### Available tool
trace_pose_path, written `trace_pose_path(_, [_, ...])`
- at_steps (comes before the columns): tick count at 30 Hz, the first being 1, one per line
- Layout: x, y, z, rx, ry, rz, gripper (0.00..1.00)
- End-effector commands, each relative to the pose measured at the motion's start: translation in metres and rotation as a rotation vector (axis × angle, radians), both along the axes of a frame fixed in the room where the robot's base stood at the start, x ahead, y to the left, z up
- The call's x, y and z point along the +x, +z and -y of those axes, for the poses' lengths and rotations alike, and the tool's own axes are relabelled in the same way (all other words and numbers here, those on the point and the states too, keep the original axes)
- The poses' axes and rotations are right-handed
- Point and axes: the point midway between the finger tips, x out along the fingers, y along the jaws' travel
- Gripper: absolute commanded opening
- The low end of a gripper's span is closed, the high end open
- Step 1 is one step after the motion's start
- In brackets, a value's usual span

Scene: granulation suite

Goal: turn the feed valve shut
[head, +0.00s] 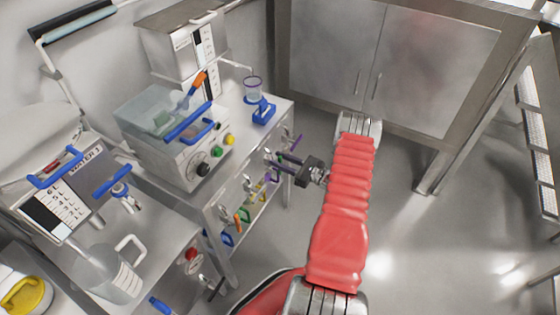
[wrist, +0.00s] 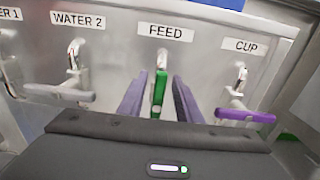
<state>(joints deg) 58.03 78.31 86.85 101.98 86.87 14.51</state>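The feed valve shows in the wrist view below a white FEED label (wrist: 165,32). Its green handle (wrist: 159,93) is upright in the picture, running down from the metal stem. My gripper (wrist: 159,100) is open, with one purple-grey finger on each side of the green handle and a gap visible on both sides. The handle's lower end is hidden by the dark gripper body. In the head view my gripper (head: 272,163) reaches left to the valve panel under the bench. I cannot clearly make out the green handle there.
The WATER 2 valve with a grey handle (wrist: 60,92) is to the left. The CUP valve with a purple handle (wrist: 245,115) is to the right. A bench machine with a clear lid (head: 160,107) and a cup on a blue stand (head: 264,112) are above. Floor at right is clear.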

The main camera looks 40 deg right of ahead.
Motion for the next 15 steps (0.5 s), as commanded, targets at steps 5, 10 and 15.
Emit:
trace_pose_path(5, [-0.0002,-0.0001,0.0,0.0,0.0,0.0,0.31])
trace_pose_path(10, [-0.0003,-0.0001,-0.0001,0.0,0.0,0.0,0.19])
trace_pose_path(15, [-0.0003,-0.0002,-0.0001,0.0,0.0,0.0,0.07])
